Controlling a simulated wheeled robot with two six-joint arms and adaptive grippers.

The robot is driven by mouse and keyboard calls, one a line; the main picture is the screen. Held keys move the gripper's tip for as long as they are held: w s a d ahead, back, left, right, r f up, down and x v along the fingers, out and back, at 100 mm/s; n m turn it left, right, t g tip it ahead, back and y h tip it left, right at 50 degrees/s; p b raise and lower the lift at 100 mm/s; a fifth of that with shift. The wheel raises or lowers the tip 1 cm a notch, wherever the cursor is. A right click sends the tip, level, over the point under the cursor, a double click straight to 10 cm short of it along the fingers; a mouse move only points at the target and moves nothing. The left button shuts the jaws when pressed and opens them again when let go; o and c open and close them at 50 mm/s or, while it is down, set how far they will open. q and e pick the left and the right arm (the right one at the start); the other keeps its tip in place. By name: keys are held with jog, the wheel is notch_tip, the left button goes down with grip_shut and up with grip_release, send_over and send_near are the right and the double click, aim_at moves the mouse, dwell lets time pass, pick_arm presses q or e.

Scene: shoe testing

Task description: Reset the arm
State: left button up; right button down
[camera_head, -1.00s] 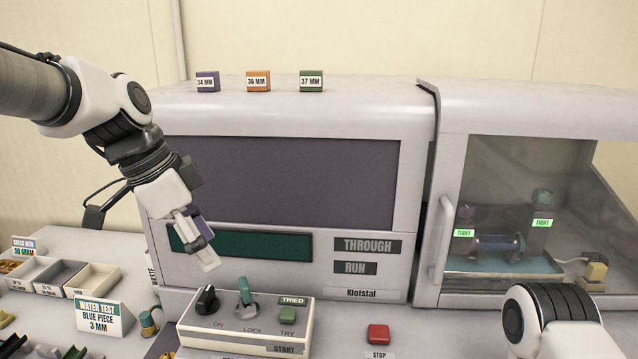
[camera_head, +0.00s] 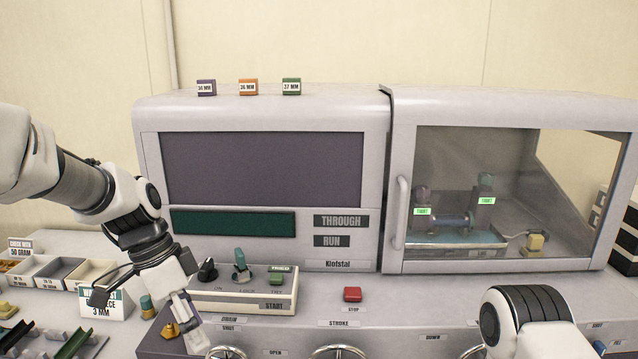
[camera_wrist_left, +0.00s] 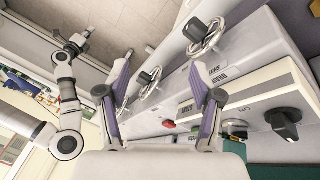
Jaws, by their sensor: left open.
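My left gripper (camera_head: 190,312) hangs low, its fingers pointing down, in front of the left end of the control box (camera_head: 240,303). In the left wrist view its two fingers (camera_wrist_left: 167,92) are spread apart with nothing between them. The white and black links of my right arm (camera_head: 530,318) show at the lower right of the head view. That arm also shows at the left of the wrist view (camera_wrist_left: 68,100), where its small gripper end (camera_wrist_left: 80,40) is too small to read.
The control box carries a black knob (camera_head: 207,270), a teal-tipped lever (camera_head: 241,262) and a green button (camera_head: 276,278). A red stop button (camera_head: 352,294) sits to its right. Handwheels (camera_head: 338,352) line the front. The test chamber (camera_head: 396,215) is closed. Sorting trays (camera_head: 60,270) stand at left.

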pick_arm(q)
jog(key=s+a+f+n+g, duration=0.1)
jog(key=s+f+g, duration=0.1)
jog(key=s+f, duration=0.5)
jog(key=s+f+g+y+b, duration=0.1)
jog(key=s+f, duration=0.1)
jog(key=f, duration=0.9)
jog(key=s+a+f+n+g, duration=0.1)
jog(key=s+f+g, duration=0.1)
jog(key=s+f, duration=0.5)
jog(key=s+a+f+n+y, duration=0.1)
jog(key=s+a+f+n, duration=0.15)
jog(key=s+f, duration=0.55)
jog(key=s+a+f+n+y, duration=0.1)
jog(key=s+f+n+y, duration=0.15)
jog(key=s+f, duration=0.55)
jog(key=w+n+t, duration=0.5)
jog(key=w+t, duration=0.1)
jog(key=shift+w+a+f+h+b, duration=0.15)
jog(key=shift+w+a+h+b, duration=0.05)
jog(key=shift+w+h+b, duration=0.15)
